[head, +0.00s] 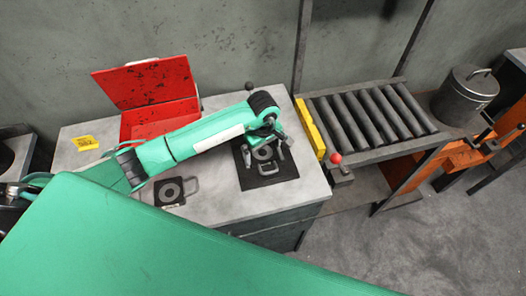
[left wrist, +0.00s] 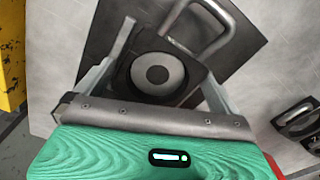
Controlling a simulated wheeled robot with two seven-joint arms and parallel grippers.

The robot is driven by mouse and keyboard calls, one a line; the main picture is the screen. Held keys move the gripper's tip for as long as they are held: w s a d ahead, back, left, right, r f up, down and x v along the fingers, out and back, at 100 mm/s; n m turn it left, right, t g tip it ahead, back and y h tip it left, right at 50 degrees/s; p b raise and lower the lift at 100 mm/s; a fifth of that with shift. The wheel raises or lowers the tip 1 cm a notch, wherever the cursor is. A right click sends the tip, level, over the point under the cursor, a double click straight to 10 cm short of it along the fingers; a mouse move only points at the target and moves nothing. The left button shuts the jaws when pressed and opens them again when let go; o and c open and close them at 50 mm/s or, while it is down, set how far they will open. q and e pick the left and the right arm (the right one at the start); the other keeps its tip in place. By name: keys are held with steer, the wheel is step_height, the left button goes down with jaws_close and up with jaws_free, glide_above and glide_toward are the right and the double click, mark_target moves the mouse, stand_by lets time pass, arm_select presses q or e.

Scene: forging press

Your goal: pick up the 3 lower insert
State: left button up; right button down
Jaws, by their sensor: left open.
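A lower insert, a dark block with a pale ring, a dark centre and a metal loop handle, lies on a black mat (head: 281,173) at the bench's right end. In the left wrist view the insert (left wrist: 157,73) sits between the two fingers of my open left gripper (left wrist: 160,80), its handle (left wrist: 215,40) pointing away to the upper right. In the head view my left gripper (head: 264,150) is over the insert and partly hides it. A second similar insert (head: 171,191) lies left of it on the bench. My right gripper is not in view.
The grey bench (head: 222,200) has free room between the inserts. A red open box (head: 160,117) and a yellow tag (head: 85,142) are at the back left. A roller conveyor (head: 370,115) with a yellow edge and a red-knobbed lever (head: 336,159) adjoin the right end.

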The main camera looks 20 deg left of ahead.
arm_select(q)
steer(key=c, duration=1.6)
steer(key=shift+w+r, duration=0.1)
steer(key=shift+c, duration=1)
steer(key=shift+r, duration=0.1)
